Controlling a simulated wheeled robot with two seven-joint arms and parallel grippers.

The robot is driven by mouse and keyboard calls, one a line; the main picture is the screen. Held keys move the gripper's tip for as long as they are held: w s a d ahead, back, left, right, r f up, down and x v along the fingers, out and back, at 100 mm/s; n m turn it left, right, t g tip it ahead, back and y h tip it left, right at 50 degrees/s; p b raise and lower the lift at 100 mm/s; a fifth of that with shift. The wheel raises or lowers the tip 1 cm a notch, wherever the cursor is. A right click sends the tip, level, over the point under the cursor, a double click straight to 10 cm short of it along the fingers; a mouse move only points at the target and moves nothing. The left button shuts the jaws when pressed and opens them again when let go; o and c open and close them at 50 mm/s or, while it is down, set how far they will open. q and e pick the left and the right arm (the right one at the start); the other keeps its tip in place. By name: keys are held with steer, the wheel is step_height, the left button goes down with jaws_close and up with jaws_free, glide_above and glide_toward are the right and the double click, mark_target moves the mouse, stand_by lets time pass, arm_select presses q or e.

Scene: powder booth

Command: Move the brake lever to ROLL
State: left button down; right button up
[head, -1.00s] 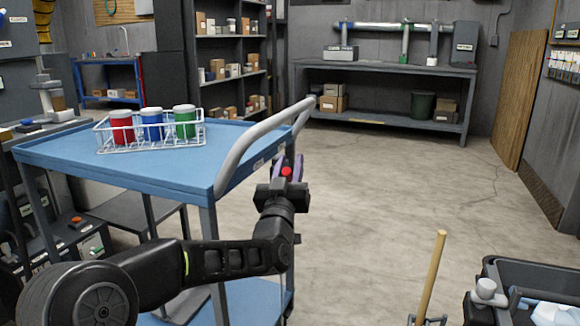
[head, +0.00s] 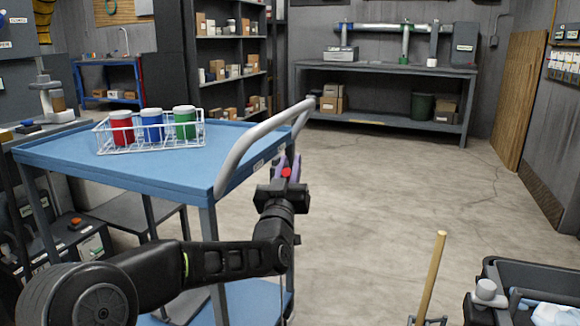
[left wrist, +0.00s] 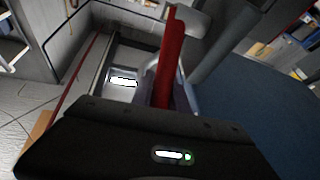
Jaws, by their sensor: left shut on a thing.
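The blue cart (head: 190,168) stands at the left with a grey push handle (head: 250,140) along its right end. The brake lever shows as a red bar (left wrist: 171,55) in the left wrist view. Only a small red part of the lever (head: 286,172) shows in the head view, beside the cart's right end. My left gripper (head: 290,162) is just below the handle and shut on the lever. Its fingers and wrist hide much of the lever. I cannot read any ROLL marking. My right gripper is not in view.
A white wire basket (head: 150,140) with red, blue and green-bodied jars sits on the cart top. A wooden-handled tool (head: 432,275) and a dark bin (head: 530,275) are at the lower right. A grey workbench (head: 385,70) stands at the back. The floor between is clear.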

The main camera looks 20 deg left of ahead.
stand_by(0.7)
